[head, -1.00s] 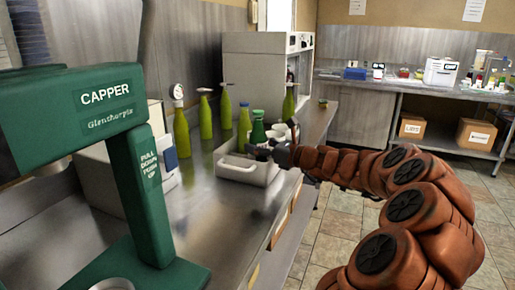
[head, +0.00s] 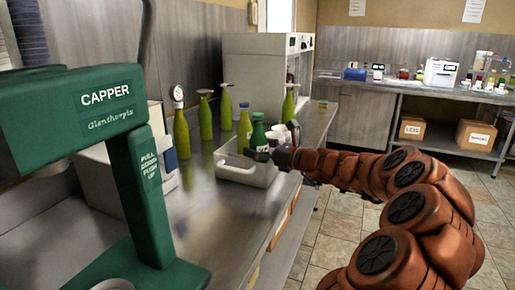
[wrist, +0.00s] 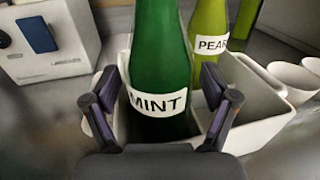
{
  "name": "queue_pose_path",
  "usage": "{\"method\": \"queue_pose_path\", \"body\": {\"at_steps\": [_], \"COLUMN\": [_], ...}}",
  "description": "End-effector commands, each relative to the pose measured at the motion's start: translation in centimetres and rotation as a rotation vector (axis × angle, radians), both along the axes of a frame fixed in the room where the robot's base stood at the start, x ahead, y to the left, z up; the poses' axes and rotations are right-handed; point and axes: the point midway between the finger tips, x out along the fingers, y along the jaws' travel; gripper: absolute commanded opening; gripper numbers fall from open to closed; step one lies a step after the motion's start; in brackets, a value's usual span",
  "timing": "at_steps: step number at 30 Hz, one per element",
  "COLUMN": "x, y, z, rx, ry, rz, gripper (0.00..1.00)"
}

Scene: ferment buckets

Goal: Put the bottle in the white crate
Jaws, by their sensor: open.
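A dark green bottle labelled MINT (wrist: 160,65) stands upright between the fingers of my gripper (wrist: 158,85) in the wrist view. The fingers are open, with one on each side of it. The bottle (head: 258,133) also shows in the head view, inside the white crate (head: 240,178) on the steel counter. The crate's wall (wrist: 268,128) surrounds its lower part in the wrist view. The bottle's base is hidden, so I cannot see whether it touches the crate floor. My gripper (head: 265,156) is at the crate's right side in the head view.
A yellow-green bottle labelled PEAR (wrist: 208,40) stands just behind the MINT bottle. Several similar bottles (head: 182,135) line the counter's back. White cups (wrist: 293,80) stand right of the crate. A green capper (head: 140,170) fills the left foreground.

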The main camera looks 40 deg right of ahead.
Motion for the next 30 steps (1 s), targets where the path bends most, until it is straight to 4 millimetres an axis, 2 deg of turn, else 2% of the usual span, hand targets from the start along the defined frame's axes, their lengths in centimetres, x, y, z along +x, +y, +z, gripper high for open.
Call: {"method": "queue_pose_path", "body": {"at_steps": [5,21,30], "x": [-1.0,-8.9,-11.2], "y": [-0.5,-3.2,-4.0], "z": [0.3,0.2,0.2], "rx": [0.001,0.001,0.000], "ry": [-0.002,-0.001,0.001], "rz": [-0.003,-0.002,-0.003], "gripper": [0.85,0.85,0.85]}}
